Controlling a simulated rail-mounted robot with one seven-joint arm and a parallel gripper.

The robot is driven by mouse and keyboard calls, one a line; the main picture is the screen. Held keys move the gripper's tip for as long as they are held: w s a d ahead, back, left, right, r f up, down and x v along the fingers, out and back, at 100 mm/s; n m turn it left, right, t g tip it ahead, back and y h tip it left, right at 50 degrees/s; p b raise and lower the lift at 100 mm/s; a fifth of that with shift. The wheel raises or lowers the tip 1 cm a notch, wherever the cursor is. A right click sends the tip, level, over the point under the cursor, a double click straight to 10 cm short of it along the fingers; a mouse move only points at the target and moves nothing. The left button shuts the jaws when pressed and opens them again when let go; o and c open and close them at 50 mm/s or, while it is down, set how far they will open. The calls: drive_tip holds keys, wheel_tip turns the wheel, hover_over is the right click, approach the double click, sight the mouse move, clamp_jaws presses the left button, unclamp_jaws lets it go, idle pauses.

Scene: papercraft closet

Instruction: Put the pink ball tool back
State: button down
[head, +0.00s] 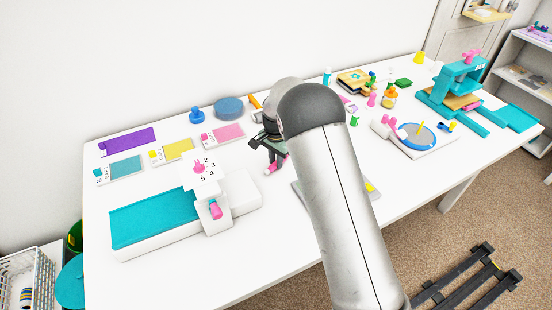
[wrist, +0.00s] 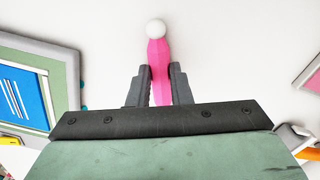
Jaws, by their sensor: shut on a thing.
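The pink ball tool (wrist: 158,52) has a pink handle and a white ball at its end. My gripper (wrist: 159,78) is shut on its handle, with the white ball pointing away beyond the fingertips in the wrist view. In the head view, the pink tool (head: 272,169) shows below my gripper (head: 277,158), over the white table right of the teal-topped machine. I cannot tell whether it touches the table. My arm hides part of the table behind and below it.
A white machine with a teal bed (head: 155,218) stands left. Coloured card packs, such as the pink one (head: 229,131), lie behind it. A round blue turntable (head: 416,135) and a teal press (head: 462,85) stand right. Bare table (head: 265,240) lies in front.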

drive_tip(key=shift+f, duration=0.1)
drive_tip(key=c, duration=1.3)
unclamp_jaws()
wheel_tip(320, 180, up, 12)
drive_tip(key=shift+r+b, duration=0.25)
drive_tip(key=shift+b, duration=0.25)
